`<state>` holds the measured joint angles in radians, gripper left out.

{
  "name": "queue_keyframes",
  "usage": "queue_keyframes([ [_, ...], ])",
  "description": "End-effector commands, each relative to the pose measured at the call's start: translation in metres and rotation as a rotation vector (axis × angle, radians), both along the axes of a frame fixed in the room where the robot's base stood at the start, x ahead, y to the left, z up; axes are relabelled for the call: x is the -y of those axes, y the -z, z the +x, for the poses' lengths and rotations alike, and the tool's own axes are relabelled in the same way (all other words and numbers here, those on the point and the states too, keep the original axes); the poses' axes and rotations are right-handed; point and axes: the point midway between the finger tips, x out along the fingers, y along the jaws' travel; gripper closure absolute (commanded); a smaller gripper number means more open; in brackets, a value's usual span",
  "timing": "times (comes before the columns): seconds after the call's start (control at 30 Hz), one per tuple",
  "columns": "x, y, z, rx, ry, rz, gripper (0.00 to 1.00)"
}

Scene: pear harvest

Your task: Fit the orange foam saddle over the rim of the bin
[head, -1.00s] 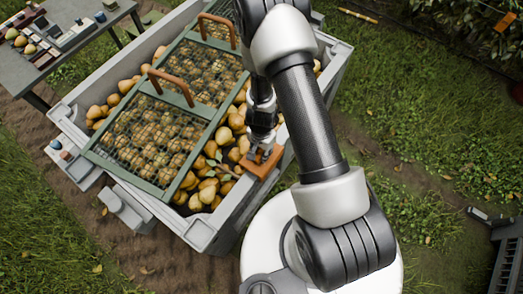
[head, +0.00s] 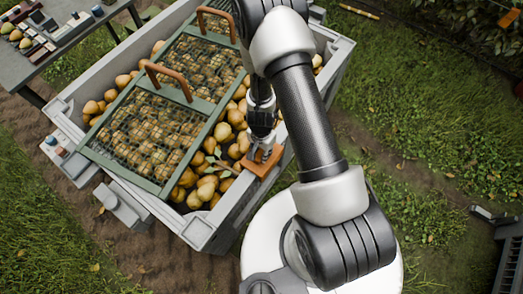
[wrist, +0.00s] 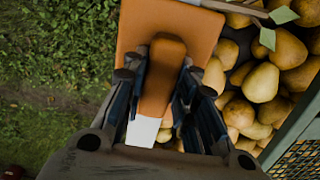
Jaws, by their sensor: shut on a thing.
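The orange foam saddle (head: 262,166) is at the near right rim of the grey bin (head: 235,207). My gripper (head: 264,151) is above it, shut on its raised middle ridge. In the wrist view the saddle (wrist: 142,28) is a wide flat orange piece, its ridge between the fingers of my gripper (wrist: 160,95). A pale strip of the bin rim (wrist: 142,132) shows below the saddle, in line with it. The saddle covers the rim there. I cannot tell whether it is pressed fully down on the rim; its underside is hidden.
Pears (head: 205,187) fill the bin beside the saddle, with a few leaves on them. Green mesh lids (head: 150,137) with brown handles lie across the bin. A grey table (head: 65,45) with small items stands at the upper left. Grass (head: 420,110) lies open to the right.

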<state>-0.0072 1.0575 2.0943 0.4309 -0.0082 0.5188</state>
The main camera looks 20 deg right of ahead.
Motion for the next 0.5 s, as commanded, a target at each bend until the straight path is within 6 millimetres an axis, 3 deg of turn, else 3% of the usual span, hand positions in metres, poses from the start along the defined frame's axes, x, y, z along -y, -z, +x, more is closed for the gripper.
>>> queue_keyframes([
  [0.5, 0.0000, 0.0056, 0.0003, -0.001, 0.000, -0.001, 0.98],
])
